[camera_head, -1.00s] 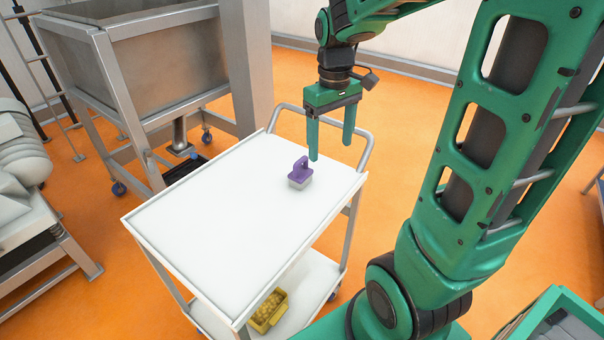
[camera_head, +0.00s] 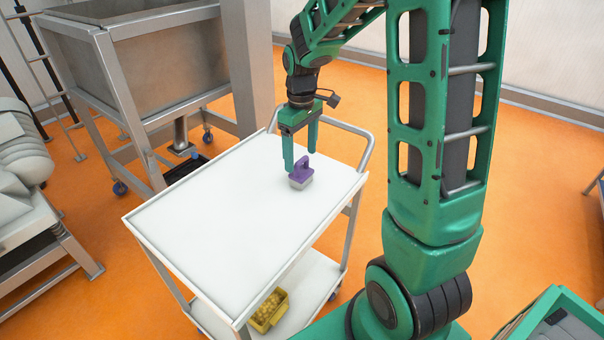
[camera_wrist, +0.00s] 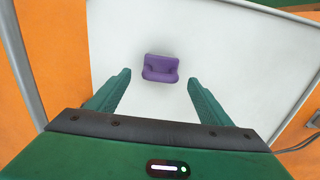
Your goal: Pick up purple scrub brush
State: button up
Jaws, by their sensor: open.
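The purple scrub brush (camera_head: 303,172) stands upright on the white cart top, toward its far right end, with its purple handle up and pale bristles down. My gripper (camera_head: 300,162) is open and empty, with its green fingers pointing down just above and behind the brush. In the head view the brush overlaps part of the fingers. In the wrist view the brush (camera_wrist: 161,68) lies beyond the two fingertips, roughly midway between them, and the gripper (camera_wrist: 160,82) does not touch it there.
The white cart top (camera_head: 215,215) is otherwise bare, with a raised rim and a metal handle (camera_head: 345,128) at its far end. A yellow bin (camera_head: 268,311) sits on the lower shelf. A large steel hopper (camera_head: 140,60) stands behind the cart on the left.

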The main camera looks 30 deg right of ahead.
aim_at(300, 160)
jog(key=shift+w+f, duration=0.1)
jog(key=shift+f, duration=2.25)
jog(key=c, duration=1.1)
jog(key=shift+c, duration=0.2)
jog(key=shift+r, duration=0.15)
jog(key=shift+r, duration=0.65)
notch_tip(300, 160, up, 3)
jog(key=shift+f, duration=0.1)
jog(key=w+a+r, duration=0.6)
jog(key=w+a, duration=0.2)
jog(key=shift+w+r, duration=0.25)
jog(key=shift+r, duration=0.1)
